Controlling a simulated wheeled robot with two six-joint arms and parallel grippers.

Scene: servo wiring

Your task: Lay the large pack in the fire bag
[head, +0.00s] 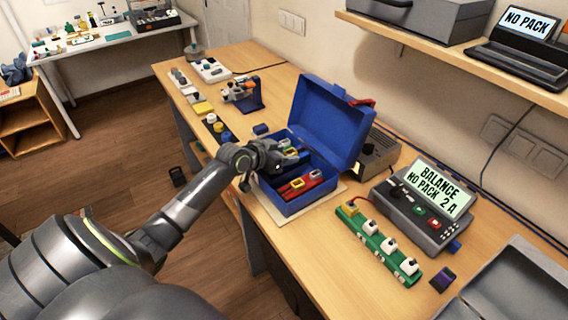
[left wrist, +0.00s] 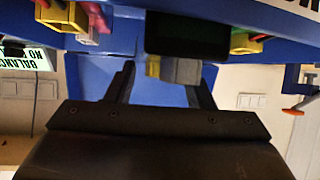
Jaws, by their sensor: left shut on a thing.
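My left gripper (head: 272,157) reaches over the near side of an open blue case (head: 300,205), its fingers shut on a pack. In the left wrist view a dark block (left wrist: 187,33) lies just beyond the fingers (left wrist: 165,85), with a grey and yellow end (left wrist: 165,70) between them; how much of it is held is hidden. Packs with red sides (head: 300,185) lie in the front of the case. A grey, open, flat-sided thing (head: 520,285) at the lower right may be the fire bag; I cannot be sure. My right gripper is out of view.
The case lid (head: 330,118) stands raised at the back. A balance charger reading "NO PACK 2A" (head: 430,200) and a green board with white plugs (head: 380,243) stand to the right. A small dark block (head: 443,279) lies near the grey thing. A shelf (head: 450,50) overhangs the back.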

